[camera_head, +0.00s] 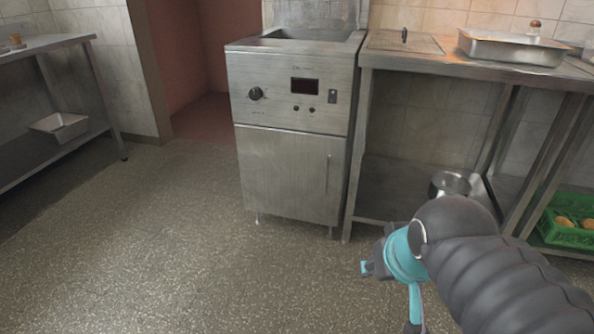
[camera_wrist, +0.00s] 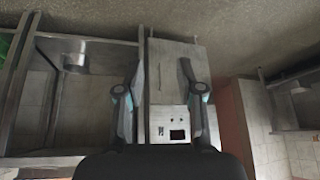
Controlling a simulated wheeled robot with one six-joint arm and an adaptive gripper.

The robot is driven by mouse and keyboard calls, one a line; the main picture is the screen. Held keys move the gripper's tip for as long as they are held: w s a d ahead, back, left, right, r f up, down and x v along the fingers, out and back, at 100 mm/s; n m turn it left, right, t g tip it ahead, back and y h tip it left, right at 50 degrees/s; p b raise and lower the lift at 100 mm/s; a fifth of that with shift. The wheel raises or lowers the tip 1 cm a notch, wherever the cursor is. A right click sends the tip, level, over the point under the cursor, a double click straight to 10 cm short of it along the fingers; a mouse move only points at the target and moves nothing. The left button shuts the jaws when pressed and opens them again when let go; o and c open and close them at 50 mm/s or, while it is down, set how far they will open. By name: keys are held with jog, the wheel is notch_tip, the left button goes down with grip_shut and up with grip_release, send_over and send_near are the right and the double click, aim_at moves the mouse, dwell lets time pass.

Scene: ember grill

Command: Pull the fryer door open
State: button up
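The fryer (camera_head: 294,130) is a steel cabinet at the back centre, with a control panel above its door. The fryer door (camera_head: 285,175) looks shut, flush with the front. A slim vertical handle (camera_head: 327,173) is near its right edge. In the wrist view, which is upside down, the fryer door (camera_wrist: 172,70) shows between the fingers; I cannot clearly make out the handle there. My gripper (camera_wrist: 164,62) has its two fingers apart with nothing between them. It is short of the fryer, not touching it. In the head view my own arm partly hides it.
A steel counter (camera_head: 480,72) adjoins the fryer on the right, with a tray (camera_head: 512,48) on top. A metal pot (camera_head: 450,184) and a green crate (camera_head: 568,238) are below. A steel table (camera_head: 45,43) stands at left. The floor (camera_head: 190,250) before the fryer is clear.

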aim_at(327, 172)
jog(key=w+a+f+m+t+b, duration=0.1)
jog(key=w+a+t, duration=0.15)
jog(key=w, duration=1.05)
jog(key=w+a+f+t+b, duration=0.1)
jog(key=w+a+t, duration=0.15)
jog(key=w, duration=0.95)
jog(key=w+a+m+t+b, duration=0.1)
jog(key=w+a+t, duration=0.15)
jog(key=w, duration=1.05)
jog(key=w+f+m+t+h+b, duration=0.1)
jog(key=w+f+t+h+b, duration=0.15)
jog(key=w+f, duration=0.7)
jog(key=w+d+f+m+h, duration=0.1)
jog(key=w+f+m+h, duration=0.25)
jog(key=f+h, duration=0.65)
jog(key=w+d+f+y, duration=0.1)
jog(key=w+d, duration=0.1)
jog(key=w, duration=0.2)
jog(key=w+d+f+y, duration=0.1)
jog(key=w+d, duration=0.1)
jog(key=w, duration=0.2)
jog(key=w+d+y, duration=0.1)
jog(key=w+d, duration=0.2)
jog(key=w, duration=0.1)
jog(key=shift+w+f+n, duration=0.15)
jog(key=shift+f+n, duration=0.2)
jog(key=shift+f, duration=0.05)
grip_shut()
